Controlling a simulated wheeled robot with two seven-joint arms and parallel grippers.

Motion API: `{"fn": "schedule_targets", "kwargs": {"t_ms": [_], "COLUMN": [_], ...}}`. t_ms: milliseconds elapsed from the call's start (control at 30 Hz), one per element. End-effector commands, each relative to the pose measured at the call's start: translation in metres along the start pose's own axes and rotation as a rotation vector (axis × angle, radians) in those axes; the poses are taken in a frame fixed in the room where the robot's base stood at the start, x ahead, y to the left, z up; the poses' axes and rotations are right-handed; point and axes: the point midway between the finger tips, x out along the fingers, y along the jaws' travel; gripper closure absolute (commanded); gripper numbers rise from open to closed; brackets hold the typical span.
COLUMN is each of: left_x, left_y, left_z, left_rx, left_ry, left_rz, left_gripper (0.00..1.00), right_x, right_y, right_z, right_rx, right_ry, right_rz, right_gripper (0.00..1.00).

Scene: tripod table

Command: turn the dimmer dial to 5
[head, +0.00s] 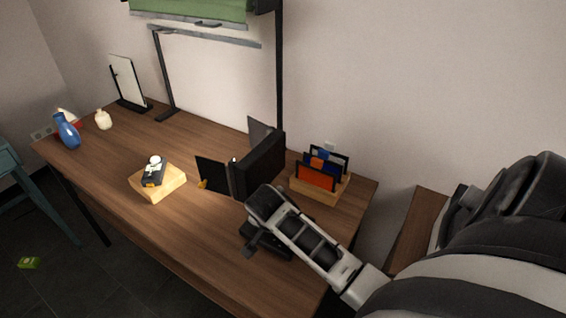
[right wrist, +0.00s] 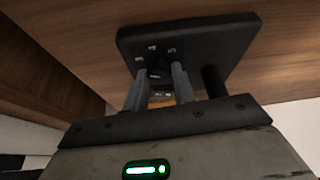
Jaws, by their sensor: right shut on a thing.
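The dimmer plate (right wrist: 215,42) is a flat dark panel in the right wrist view, with pale numerals 3, 4 and 5 readable along its near part. The small dark dial (right wrist: 156,73) sits below the numerals, between my right gripper's (right wrist: 160,80) two grey fingers. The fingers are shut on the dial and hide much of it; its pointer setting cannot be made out. In the head view my right arm reaches down to the table's near right part, where dark shapes around the wrist hide the dial. My left gripper is not in view.
On the wooden table (head: 220,220), a black upright folder-like object (head: 260,165) and a wooden file holder (head: 322,188) stand close beyond my right arm. A wooden block (head: 172,188) with a small device, a blue vase (head: 66,131) and a white jar (head: 103,120) stand farther left.

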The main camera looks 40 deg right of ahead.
Motion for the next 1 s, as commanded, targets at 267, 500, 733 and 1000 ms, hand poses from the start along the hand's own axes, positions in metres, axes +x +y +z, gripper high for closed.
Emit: {"fn": "schedule_targets", "kwargs": {"t_ms": [267,500,733,1000], "left_x": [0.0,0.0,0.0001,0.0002], "left_y": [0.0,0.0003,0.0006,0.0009], "left_z": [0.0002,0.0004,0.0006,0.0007], "left_rx": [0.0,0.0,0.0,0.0], "left_ry": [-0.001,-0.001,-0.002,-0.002], "left_rz": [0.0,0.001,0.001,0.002], "left_gripper": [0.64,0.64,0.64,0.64], "right_x": [-0.0007,-0.0006,-0.0005,-0.0003], "right_y": [-0.0011,-0.0011,-0.001,-0.0007], "right_z": [-0.0005,-0.0006,-0.0006,-0.0004], "right_rx": [0.056,0.062,0.061,0.06], "right_ry": [0.0,0.0,0.0,0.0], "right_rz": [0.021,0.023,0.023,0.024], "right_gripper": [0.97,0.97,0.6,0.52]}}
